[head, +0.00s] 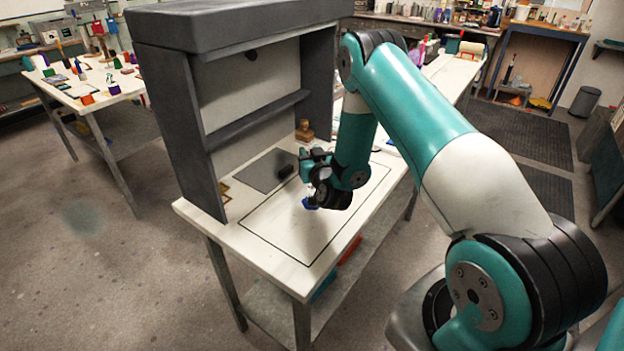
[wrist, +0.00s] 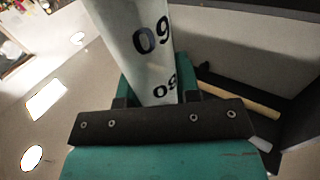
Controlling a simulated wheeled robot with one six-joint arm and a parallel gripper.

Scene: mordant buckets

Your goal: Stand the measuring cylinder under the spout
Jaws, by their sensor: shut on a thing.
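The measuring cylinder (wrist: 140,45) is pale with dark printed numerals and stands between the two teal fingers of my gripper (wrist: 157,92) in the wrist view. My gripper (head: 311,181) is shut on it. In the head view my gripper hangs over the white worktop, in front of the grey hooded stand. A blue part (head: 309,203) shows just below the gripper, perhaps the cylinder's foot; I cannot tell if it touches the worktop. The rest of the cylinder is hidden by the gripper and arm.
The grey stand (head: 187,120) has side walls, a top and a shelf. On the worktop (head: 283,262) lie a dark mat (head: 262,171), a black block (head: 285,171) and a brown object (head: 304,131). A black outline marks clear worktop. Another table (head: 97,96) stands behind left.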

